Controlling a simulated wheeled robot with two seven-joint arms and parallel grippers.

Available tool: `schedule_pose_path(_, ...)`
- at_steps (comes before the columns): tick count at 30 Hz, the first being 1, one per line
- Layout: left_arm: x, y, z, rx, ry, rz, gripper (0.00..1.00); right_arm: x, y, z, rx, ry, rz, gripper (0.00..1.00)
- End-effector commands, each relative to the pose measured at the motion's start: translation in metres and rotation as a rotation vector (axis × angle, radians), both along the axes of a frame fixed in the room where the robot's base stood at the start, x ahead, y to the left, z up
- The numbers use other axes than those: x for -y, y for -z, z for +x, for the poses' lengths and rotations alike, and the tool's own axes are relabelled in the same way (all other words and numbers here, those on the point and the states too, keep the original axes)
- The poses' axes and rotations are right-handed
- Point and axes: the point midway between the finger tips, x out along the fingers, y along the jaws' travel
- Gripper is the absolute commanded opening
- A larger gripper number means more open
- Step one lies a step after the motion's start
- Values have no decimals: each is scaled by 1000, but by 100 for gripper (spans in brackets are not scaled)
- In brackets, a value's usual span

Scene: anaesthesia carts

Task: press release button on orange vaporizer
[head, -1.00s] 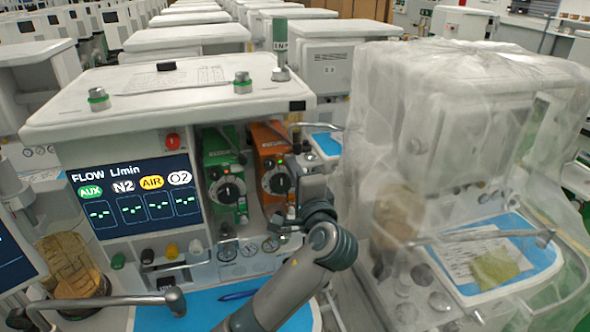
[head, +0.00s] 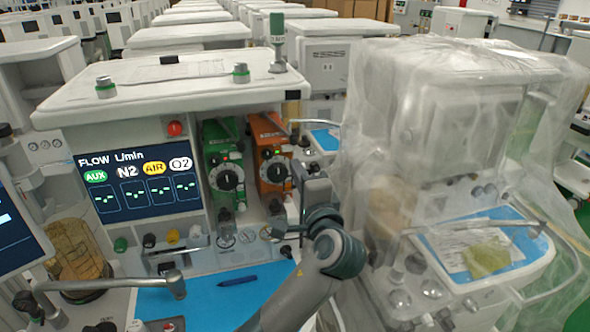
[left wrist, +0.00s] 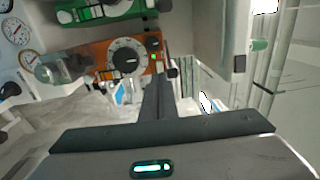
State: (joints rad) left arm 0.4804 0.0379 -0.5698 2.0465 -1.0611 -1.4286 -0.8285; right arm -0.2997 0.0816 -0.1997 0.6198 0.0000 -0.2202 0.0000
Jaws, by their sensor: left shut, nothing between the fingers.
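The orange vaporizer (head: 268,134) is on the anaesthesia cart's front, right of the green vaporizer (head: 218,140). It has a black dial (head: 274,171) and small lights above it. In the left wrist view the orange vaporizer (left wrist: 91,52) lies sideways, with its dial (left wrist: 127,57) and red and green lights at the right end. I cannot make out the release button for certain. My left gripper (head: 299,168) is shut and empty, just right of the orange vaporizer. Its fingers (left wrist: 166,72) overlap the vaporizer's light end in the wrist view; I cannot tell whether they touch. My right gripper is not in view.
The flow screen (head: 140,182) is left of the vaporizers. A metal rail (head: 315,121) sticks out right of the orange vaporizer. A plastic-covered cart (head: 450,150) stands close on the right. A blue work surface (head: 215,297) with a pen (head: 238,281) lies below.

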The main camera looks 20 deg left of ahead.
Motion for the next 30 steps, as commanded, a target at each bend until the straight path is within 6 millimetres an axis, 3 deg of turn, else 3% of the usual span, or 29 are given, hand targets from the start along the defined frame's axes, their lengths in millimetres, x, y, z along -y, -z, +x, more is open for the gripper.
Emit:
schedule_pose_path(13,33,4,-48,0,1,-1,0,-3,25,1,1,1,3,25)
schedule_pose_path(30,36,2,-55,-1,0,-1,0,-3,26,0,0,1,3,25)
